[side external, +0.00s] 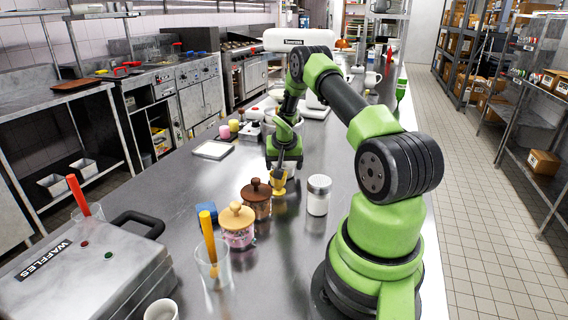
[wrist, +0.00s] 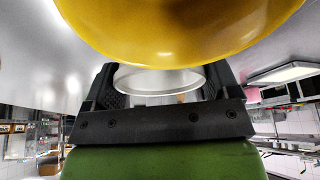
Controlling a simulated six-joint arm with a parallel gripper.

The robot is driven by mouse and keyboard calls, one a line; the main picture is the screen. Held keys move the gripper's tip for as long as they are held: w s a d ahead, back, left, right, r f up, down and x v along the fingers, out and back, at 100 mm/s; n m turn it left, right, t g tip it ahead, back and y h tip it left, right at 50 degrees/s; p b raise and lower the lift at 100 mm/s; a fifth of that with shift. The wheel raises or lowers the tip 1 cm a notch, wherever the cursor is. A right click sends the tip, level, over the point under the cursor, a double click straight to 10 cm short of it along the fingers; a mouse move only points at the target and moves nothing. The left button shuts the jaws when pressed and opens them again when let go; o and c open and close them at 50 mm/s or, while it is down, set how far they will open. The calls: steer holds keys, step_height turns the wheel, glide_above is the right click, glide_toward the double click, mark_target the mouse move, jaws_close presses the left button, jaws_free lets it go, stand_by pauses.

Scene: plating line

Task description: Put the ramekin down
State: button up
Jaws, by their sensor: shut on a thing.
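My gripper (side external: 281,168) points down over the steel counter, right of the brown-lidded jar (side external: 256,198) and left of the white-topped shaker (side external: 318,195). A small yellow ramekin (side external: 279,183) is at its fingertips, close to the counter; whether its base touches cannot be told. In the wrist view the smooth yellow curved side of the ramekin (wrist: 180,30) fills the top and hides the fingertips. A pale round rim shows between the two dark jaws (wrist: 160,85). The jaws are apart by the width of what they hold.
A wooden-lidded jar (side external: 238,226), a blue block (side external: 206,211) and a glass with an orange-handled tool (side external: 213,262) stand nearer on the counter. The waffle iron (side external: 95,275) is at front left. A pale tray (side external: 212,149) lies farther back. Bare counter shows left of the jars.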

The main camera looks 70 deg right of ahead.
steer(key=shift+f, duration=0.1)
steer(key=o, duration=0.8)
steer(key=v, duration=1.2)
steer(key=w+a+r+n+t+y, duration=0.1)
steer(key=a+r+n+t, duration=0.25)
steer(key=a+r, duration=1.3)
steer(key=s+a+n+y, duration=0.1)
steer(key=s+a+n, duration=0.1)
steer(key=s+a, duration=0.2)
steer(key=s+a+r+n+t+y, duration=0.1)
steer(key=s+a+n+y, duration=0.1)
steer(key=s+a, duration=0.2)
steer(key=s+a+r+n+t+y, duration=0.1)
steer(key=s+a, duration=0.3)
steer(key=a, duration=0.5)
steer(key=shift+n+y, duration=0.55)
steer(key=shift+y, duration=0.05)
